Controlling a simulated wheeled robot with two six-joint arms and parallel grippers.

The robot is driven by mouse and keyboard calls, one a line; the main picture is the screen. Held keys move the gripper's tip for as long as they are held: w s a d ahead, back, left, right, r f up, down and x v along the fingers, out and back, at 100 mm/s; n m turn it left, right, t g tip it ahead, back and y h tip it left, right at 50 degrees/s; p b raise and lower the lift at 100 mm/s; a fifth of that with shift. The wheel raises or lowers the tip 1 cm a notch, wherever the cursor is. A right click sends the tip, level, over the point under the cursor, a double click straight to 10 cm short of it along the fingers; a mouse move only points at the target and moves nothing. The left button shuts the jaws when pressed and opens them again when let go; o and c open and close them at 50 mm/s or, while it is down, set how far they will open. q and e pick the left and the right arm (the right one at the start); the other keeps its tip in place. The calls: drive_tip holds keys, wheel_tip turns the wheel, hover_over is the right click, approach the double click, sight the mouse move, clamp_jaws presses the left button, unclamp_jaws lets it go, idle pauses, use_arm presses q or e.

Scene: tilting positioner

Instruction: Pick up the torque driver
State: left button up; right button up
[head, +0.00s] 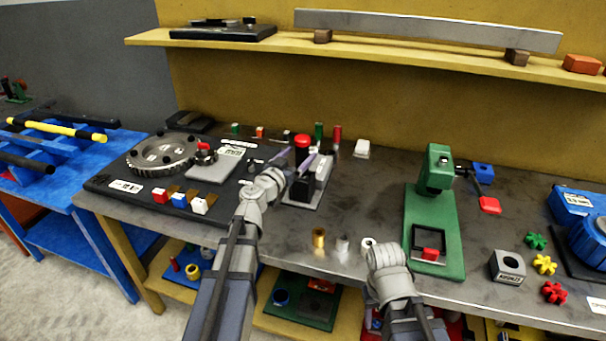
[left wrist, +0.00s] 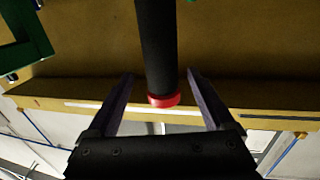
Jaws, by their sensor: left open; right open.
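The torque driver appears to be the black cylinder with a red end (left wrist: 155,45) in the left wrist view. Its red end (head: 302,140) shows in the head view behind my left gripper, and its lower part is mostly hidden by the fingers. My left gripper (head: 297,162) is open, with one finger on each side of the driver. In the left wrist view, gaps show between the driver and both fingers (left wrist: 160,78). My right wrist (head: 387,262) is low at the front of the bench, and its fingers are hidden.
A black board with a large gear (head: 160,153) lies left of my left arm. A green fixture (head: 432,215) stands to the right. Small bushings (head: 318,237) are near the front edge. Small coloured pegs stand behind the driver, below a yellow shelf (head: 400,62).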

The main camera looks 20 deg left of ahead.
use_arm(q)
drive_tip(key=shift+f+x, duration=0.2)
drive_tip(key=shift+x, duration=2.85)
drive_tip(key=shift+a, duration=0.15)
clamp_jaws()
